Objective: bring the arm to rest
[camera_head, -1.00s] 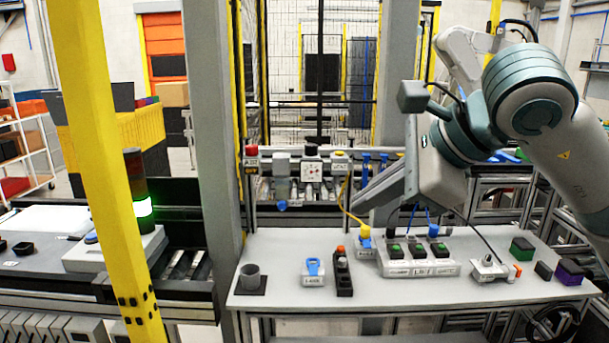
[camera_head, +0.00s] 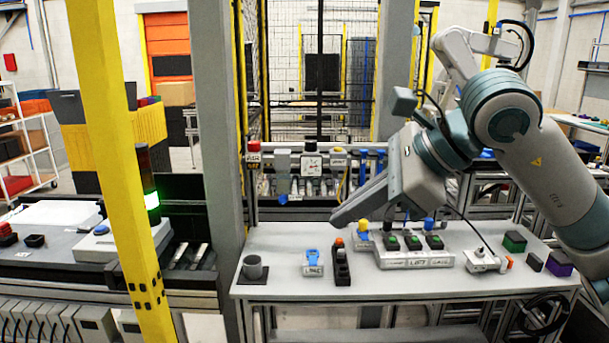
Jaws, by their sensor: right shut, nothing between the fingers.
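My right arm comes in from the right side of the head view. Its gripper (camera_head: 345,217) hangs above the table, pointing down and to the left. The gripper is shut and empty, apart from the things on the table. It appears over the area behind the black holder with the orange-red top (camera_head: 342,264). The white block with black switches (camera_head: 415,252) stands to the right of and below the gripper in the picture. My left gripper is not in the picture.
A yellow post (camera_head: 115,160) stands left. The table's front strip is clear.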

